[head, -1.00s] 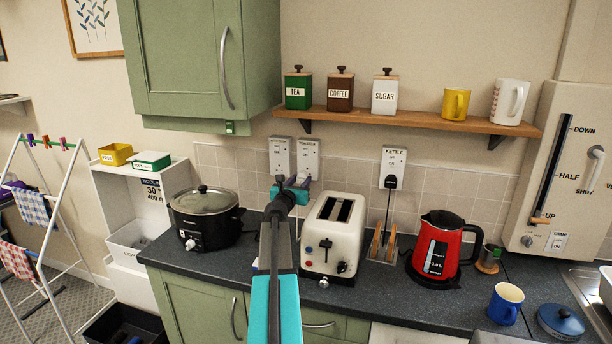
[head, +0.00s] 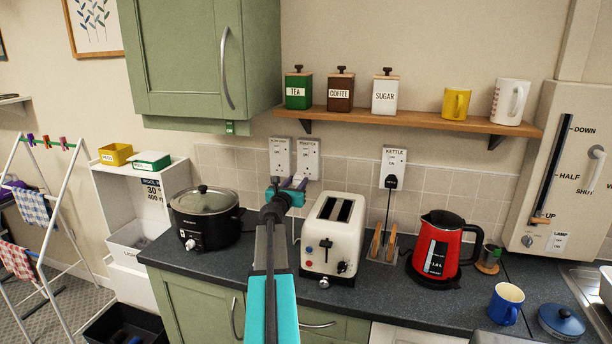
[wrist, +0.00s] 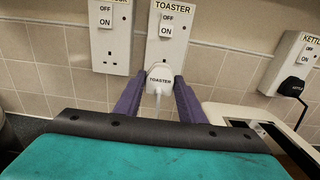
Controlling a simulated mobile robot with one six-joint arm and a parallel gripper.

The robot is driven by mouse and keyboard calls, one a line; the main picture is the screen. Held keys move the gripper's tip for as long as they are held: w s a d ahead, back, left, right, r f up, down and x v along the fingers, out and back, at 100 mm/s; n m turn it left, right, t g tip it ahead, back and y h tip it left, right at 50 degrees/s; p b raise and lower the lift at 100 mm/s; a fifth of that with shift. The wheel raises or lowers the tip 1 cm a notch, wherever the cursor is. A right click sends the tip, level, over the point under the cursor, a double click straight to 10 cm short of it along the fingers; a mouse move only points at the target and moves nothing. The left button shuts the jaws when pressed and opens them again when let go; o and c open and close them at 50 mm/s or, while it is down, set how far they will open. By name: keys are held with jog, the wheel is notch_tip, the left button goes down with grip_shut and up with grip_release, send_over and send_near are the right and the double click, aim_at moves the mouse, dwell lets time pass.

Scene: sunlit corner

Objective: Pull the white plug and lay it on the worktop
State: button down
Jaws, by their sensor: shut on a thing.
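The white plug (wrist: 159,77), labelled TOASTER, sits between the purple fingers of my gripper (wrist: 158,88) in the wrist view. My gripper is shut on it. In the head view my gripper (head: 292,186) is just below and in front of the toaster socket plate (head: 308,158), partly hiding the plug. In the wrist view the plug overlaps the lower edge of that plate (wrist: 168,45), and its white cord hangs down. Whether its pins are clear of the socket cannot be told. The dark worktop (head: 382,288) lies below.
The cream toaster (head: 331,245) stands right of my gripper, the black slow cooker (head: 205,220) left. A black kettle plug (head: 391,182) sits in its socket. The red kettle (head: 434,250) and a blue mug (head: 506,303) are further right. Worktop in front of the toast rack is clear.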

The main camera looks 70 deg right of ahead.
jog(key=w+a, duration=0.4)
jog(key=a, duration=0.5)
jog(key=shift+w+a, duration=0.15)
jog(key=shift+a, duration=0.15)
dwell(1.6)
jog(key=shift+f, duration=0.1)
jog(key=shift+f+y+p, duration=0.65)
jog(key=shift+f+p, duration=0.9)
jog(key=shift+f, duration=1.1)
jog(key=shift+f+y+p, duration=0.7)
jog(key=shift+f+p, duration=0.8)
jog(key=shift+f, duration=1.15)
jog(key=shift+f+y+p, duration=0.65)
jog(key=shift+f+p, duration=0.9)
jog(key=shift+f, duration=1.35)
jog(key=shift+f+b, duration=0.95)
jog(key=shift+f, duration=0.25)
